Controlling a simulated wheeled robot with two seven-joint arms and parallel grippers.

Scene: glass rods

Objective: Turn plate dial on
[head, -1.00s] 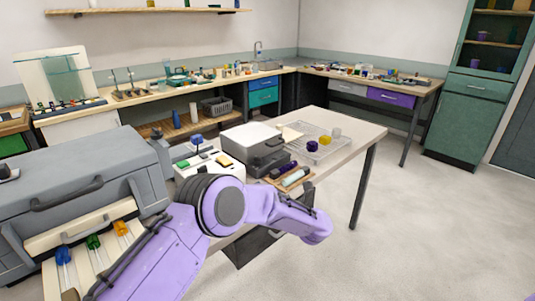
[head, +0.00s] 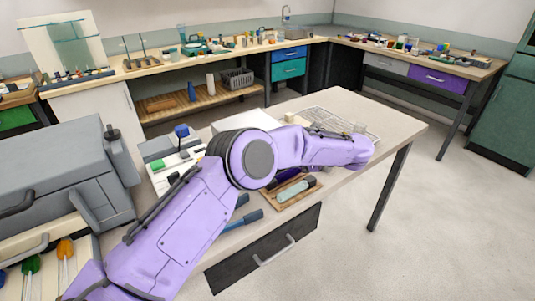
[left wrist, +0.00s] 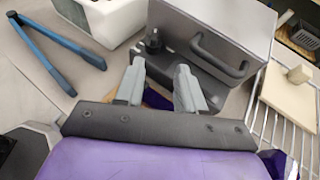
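In the left wrist view a black dial (left wrist: 153,41) stands out on a grey box-shaped device (left wrist: 215,35), beside its dark bar handle (left wrist: 222,62). In the head view only the device's pale top (head: 245,117) shows; my left arm hides its front and the dial. My left gripper (left wrist: 160,68) is open, its two grey fingers apart and directed at the dial, which appears just beyond the fingertips. I see nothing held between the fingers. The left gripper's fingers are hidden in the head view. My right gripper is in neither view.
A wire rack (left wrist: 285,125) and a beige lidded block (left wrist: 289,92) lie right of the device. Blue-handled tongs (left wrist: 50,52) and a white unit (left wrist: 100,18) are on its left. A wooden tray (head: 288,192) sits near the table's front edge. The table's right end (head: 395,125) is clear.

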